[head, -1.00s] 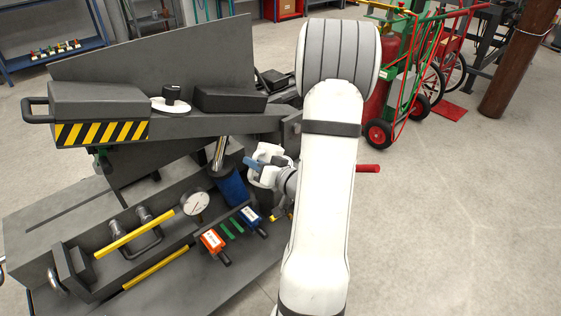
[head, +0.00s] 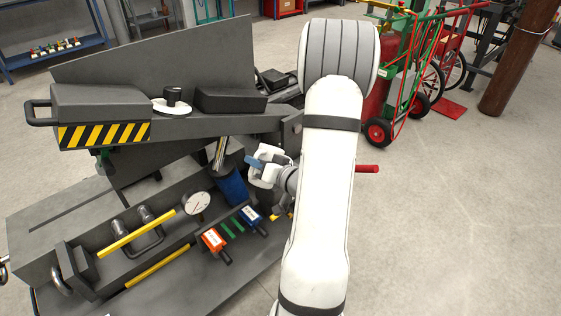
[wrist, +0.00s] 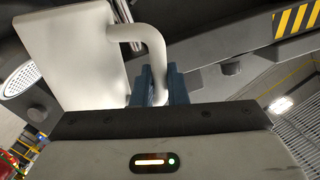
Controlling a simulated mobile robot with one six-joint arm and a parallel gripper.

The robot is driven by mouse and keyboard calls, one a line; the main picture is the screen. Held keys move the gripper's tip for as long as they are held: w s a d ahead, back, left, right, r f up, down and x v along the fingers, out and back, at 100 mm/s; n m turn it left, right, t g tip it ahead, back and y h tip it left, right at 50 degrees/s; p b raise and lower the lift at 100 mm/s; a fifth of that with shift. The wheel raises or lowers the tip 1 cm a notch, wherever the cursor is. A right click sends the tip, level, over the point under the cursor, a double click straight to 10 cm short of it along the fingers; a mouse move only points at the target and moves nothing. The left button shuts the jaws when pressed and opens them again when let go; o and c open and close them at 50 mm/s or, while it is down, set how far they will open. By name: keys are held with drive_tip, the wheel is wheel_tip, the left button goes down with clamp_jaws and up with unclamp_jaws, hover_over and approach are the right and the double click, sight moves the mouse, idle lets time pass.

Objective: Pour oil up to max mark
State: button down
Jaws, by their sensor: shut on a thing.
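A plain white jug (wrist: 72,55) fills the upper left of the wrist view, tilted. Its looped handle (wrist: 155,48) runs down between the blue fingers of my gripper (wrist: 158,88), which is shut on it. In the head view my gripper (head: 256,162) is right of a blue cylinder (head: 233,184) with a bright metal rod on the grey machine (head: 110,195). The white jug there is small and hard to separate from my wrist. I cannot see any oil, the jug's spout or a max mark.
A round dial gauge (head: 197,203), an orange block (head: 213,240) and a blue block (head: 249,215) sit on the machine's lower part. A striped dark beam (head: 105,134) overhangs it. A red and green cart (head: 405,90) stands behind.

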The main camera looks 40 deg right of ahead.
drive_tip(key=shift+w+d+r+m+g+y+p, duration=0.2)
drive_tip(key=shift+d+m+p, duration=0.4)
drive_tip(key=shift+p, duration=0.55)
drive_tip(key=shift+w+d+r+m+g+y+p, duration=0.15)
drive_tip(key=shift+d+m+y+p, duration=0.1)
drive_tip(key=shift+m+p, duration=0.7)
idle(3.6)
drive_tip(key=shift+d+r+p, duration=0.2)
drive_tip(key=shift+r+p, duration=0.1)
drive_tip(key=shift+p, duration=0.45)
idle(1.0)
